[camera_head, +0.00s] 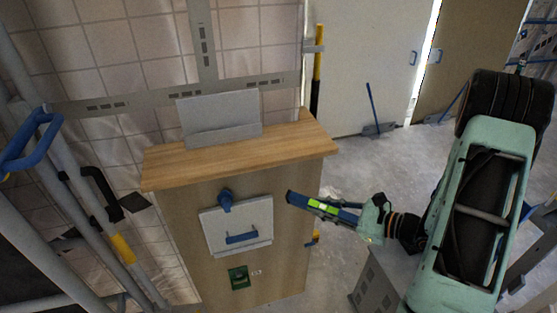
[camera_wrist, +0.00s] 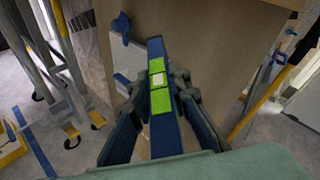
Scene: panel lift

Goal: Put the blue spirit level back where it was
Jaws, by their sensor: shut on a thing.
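The blue spirit level (camera_head: 297,198) has bright green panels near its middle. My gripper (camera_head: 358,213) is shut on it and holds it in the air, to the right of the wooden cabinet's front. In the wrist view the spirit level (camera_wrist: 156,85) lies between my gripper's fingers (camera_wrist: 158,100) and points away from me toward the cabinet. The cabinet (camera_head: 180,215) has a light wooden top (camera_head: 235,150), with a grey metal panel (camera_head: 219,120) standing on it at the back. Where the level lay before does not show.
A white panel (camera_head: 214,226) with a blue handle (camera_head: 241,238) is on the cabinet front, with a blue knob (camera_head: 225,198) at its top. Metal tubes with a blue handle (camera_head: 33,137) stand at the left. The wooden top's front and right side are clear.

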